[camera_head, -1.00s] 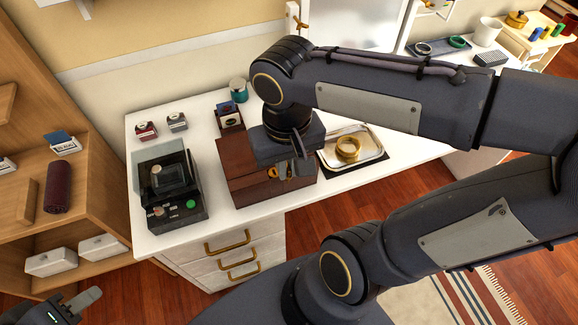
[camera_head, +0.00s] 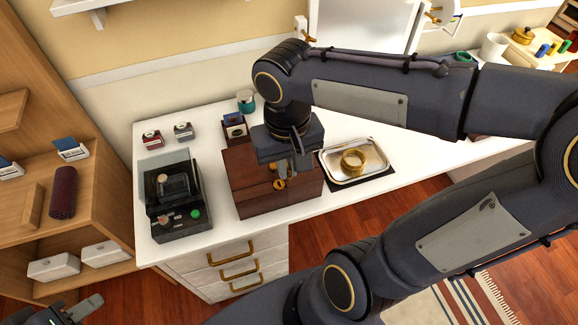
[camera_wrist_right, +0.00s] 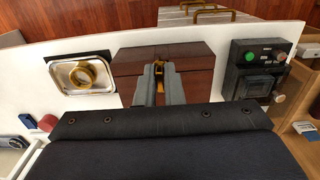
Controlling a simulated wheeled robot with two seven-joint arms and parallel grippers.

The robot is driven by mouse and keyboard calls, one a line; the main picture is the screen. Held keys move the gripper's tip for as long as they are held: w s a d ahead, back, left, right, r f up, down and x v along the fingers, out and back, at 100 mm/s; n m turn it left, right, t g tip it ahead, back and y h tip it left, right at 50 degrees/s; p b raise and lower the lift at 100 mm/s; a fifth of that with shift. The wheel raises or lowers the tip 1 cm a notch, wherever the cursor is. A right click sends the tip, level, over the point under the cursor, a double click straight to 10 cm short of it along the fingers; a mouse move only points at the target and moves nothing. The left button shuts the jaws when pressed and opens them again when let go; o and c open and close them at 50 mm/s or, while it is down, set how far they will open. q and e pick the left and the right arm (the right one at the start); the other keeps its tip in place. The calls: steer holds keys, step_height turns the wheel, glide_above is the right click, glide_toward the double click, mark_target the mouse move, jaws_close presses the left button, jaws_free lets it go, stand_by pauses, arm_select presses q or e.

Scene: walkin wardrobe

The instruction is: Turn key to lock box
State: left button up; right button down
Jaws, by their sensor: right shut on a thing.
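The box (camera_head: 245,184) is dark reddish-brown wood with its lid down, on the white desk. Gold fittings show on its front, with a round gold piece (camera_head: 279,184) beside my fingers. My right gripper (camera_head: 292,176) reaches down over the box front. In the right wrist view, its two grey fingers (camera_wrist_right: 159,76) are closed together at the box (camera_wrist_right: 195,62) front, with the gold key (camera_wrist_right: 158,66) between their tips. The fingers hide most of the key and the lock. My left gripper (camera_head: 84,308) is at the bottom left corner, away from the desk, partly cut off.
A black device (camera_head: 176,205) with a green button stands left of the box. A metal tray (camera_head: 375,172) with a gold ring-shaped piece (camera_head: 353,160) lies to its right. A small dark holder (camera_head: 235,130) stands behind it. Drawers (camera_head: 232,270) are below; wooden shelves are left.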

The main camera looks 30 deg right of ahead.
steer(key=w+d, duration=0.1)
steer(key=w, duration=0.5)
steer(key=shift+w+d+p, duration=0.2)
steer(key=shift+d+p, duration=0.1)
steer(key=shift+p, duration=0.15)
stand_by(1.1)
steer(key=shift+f, duration=0.3)
stand_by(0.4)
steer(key=shift+f+b, duration=5)
steer(key=shift+f, duration=1.1)
